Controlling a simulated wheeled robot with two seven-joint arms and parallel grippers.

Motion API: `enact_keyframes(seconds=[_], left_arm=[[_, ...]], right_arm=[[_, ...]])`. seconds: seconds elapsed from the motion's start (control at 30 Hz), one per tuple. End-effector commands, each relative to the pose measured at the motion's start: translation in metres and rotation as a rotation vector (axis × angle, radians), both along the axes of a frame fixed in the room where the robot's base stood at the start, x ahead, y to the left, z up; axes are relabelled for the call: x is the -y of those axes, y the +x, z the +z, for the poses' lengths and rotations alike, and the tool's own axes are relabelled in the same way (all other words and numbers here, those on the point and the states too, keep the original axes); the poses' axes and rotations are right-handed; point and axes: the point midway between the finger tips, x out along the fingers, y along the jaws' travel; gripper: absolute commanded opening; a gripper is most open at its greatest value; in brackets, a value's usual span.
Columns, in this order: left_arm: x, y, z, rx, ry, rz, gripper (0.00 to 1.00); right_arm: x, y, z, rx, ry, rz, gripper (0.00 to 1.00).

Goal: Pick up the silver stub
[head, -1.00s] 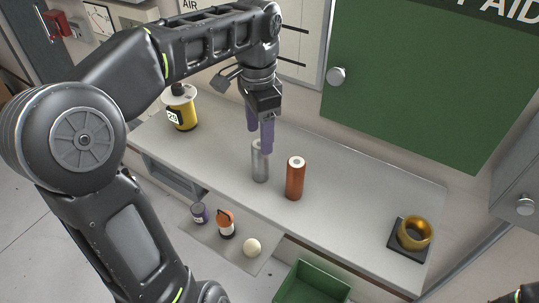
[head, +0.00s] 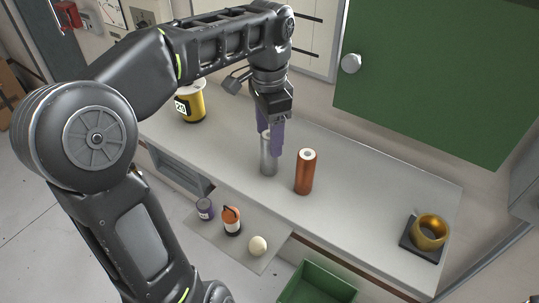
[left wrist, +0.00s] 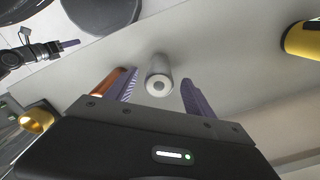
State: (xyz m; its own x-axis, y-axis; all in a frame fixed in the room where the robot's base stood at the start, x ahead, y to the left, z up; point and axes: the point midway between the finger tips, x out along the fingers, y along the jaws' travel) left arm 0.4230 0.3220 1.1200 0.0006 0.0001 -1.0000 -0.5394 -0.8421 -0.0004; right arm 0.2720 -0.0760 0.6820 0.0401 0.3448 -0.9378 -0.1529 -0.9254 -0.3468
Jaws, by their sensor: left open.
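The silver stub (head: 268,160) is a grey metal cylinder standing upright on the grey bench top. My left gripper (head: 270,146) points down over it, open, with its purple fingers at the stub's upper part. In the left wrist view the stub (left wrist: 159,82) shows its round end with a central hole, between the two spread fingers of the left gripper (left wrist: 158,90). I see no clear contact. My right gripper (left wrist: 70,44) seems to show at the left of the left wrist view, too small to tell its state.
A copper cylinder (head: 306,172) stands close right of the stub. A yellow container (head: 191,104) stands at the bench's back left, and a gold ring (head: 430,232) on a dark base at the right.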

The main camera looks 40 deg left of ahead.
Motion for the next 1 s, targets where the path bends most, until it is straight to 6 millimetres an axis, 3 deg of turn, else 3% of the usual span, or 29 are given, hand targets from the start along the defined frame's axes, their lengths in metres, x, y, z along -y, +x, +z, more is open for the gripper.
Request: enact_keyframes(seconds=[0.03, 0.13, 0.33, 0.93, 1.0], left_arm=[[0.000, -0.001, -0.013, -0.001, 0.000, 0.001, 0.62], [0.000, -0.002, -0.027, -0.004, 0.000, 0.001, 0.62], [0.001, -0.002, -0.044, -0.002, 0.000, 0.000, 0.62], [0.001, -0.001, -0.045, 0.000, 0.000, 0.000, 0.62], [0.001, -0.001, -0.045, -0.001, 0.001, 0.000, 0.57]], right_arm=[[0.000, 0.001, -0.012, 0.003, 0.002, 0.000, 0.36], [-0.001, 0.002, -0.018, 0.006, 0.004, 0.001, 0.36], [-0.001, 0.001, -0.010, 0.004, 0.003, 0.002, 0.36], [-0.001, 0.001, -0.011, 0.004, 0.002, 0.001, 0.36], [-0.001, 0.001, -0.011, 0.004, 0.002, 0.001, 0.36]])
